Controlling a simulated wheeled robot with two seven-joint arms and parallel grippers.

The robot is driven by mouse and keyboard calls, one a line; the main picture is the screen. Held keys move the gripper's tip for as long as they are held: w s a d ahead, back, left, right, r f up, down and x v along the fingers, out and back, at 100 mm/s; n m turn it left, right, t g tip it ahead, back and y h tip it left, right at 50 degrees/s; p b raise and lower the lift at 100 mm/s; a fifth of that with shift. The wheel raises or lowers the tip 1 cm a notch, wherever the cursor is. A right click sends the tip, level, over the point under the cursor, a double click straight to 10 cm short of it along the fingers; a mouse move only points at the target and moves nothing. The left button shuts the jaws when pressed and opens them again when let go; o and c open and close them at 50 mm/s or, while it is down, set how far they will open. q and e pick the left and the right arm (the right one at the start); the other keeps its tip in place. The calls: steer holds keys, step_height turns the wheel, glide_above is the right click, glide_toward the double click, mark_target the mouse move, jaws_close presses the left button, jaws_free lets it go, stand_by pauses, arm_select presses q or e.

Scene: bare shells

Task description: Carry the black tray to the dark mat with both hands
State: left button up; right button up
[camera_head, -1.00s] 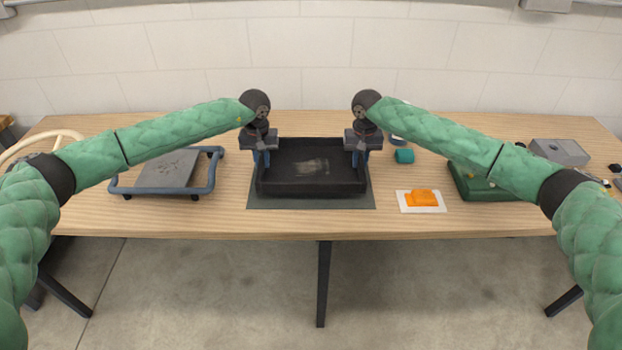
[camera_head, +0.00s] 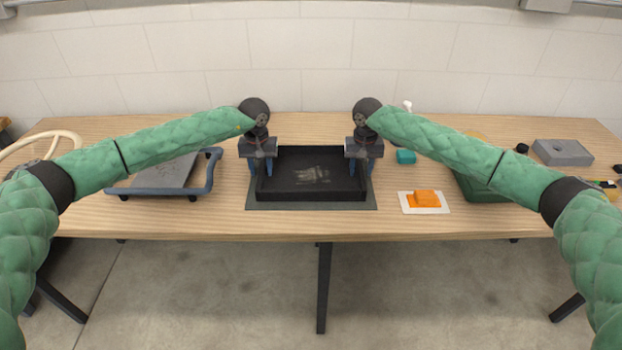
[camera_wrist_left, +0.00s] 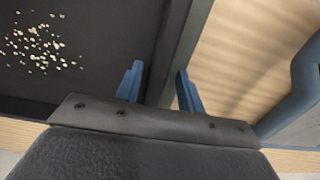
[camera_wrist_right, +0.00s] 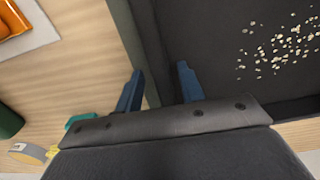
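The black tray (camera_head: 311,195) rests level on the dark mat (camera_head: 252,205), whose edges show around it. Small pale bits lie on the tray floor in both wrist views. My left gripper (camera_head: 262,170) is open, its fingers on either side of the tray's left wall (camera_wrist_left: 168,45) with a gap. My right gripper (camera_head: 360,170) is open the same way around the tray's right wall (camera_wrist_right: 150,45). In the wrist views the fingers of the left gripper (camera_wrist_left: 160,70) and of the right gripper (camera_wrist_right: 160,70) stand apart.
A blue-railed grey rack (camera_head: 163,188) stands left of the mat. To the right are an orange block (camera_head: 426,198) on a white card, a teal block (camera_head: 405,157), a green case (camera_head: 482,187) partly behind my right arm, and a grey box (camera_head: 562,152).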

arm_select(q)
steer(key=shift+d, duration=0.1)
arm_select(e)
steer(key=shift+a, duration=0.1)
arm_select(q)
steer(key=shift+r, duration=0.25)
step_height(320, 180, up, 11)
steer(key=shift+r, duration=0.2)
arm_select(e)
step_height(320, 180, up, 12)
stand_by(0.6)
stand_by(0.3)
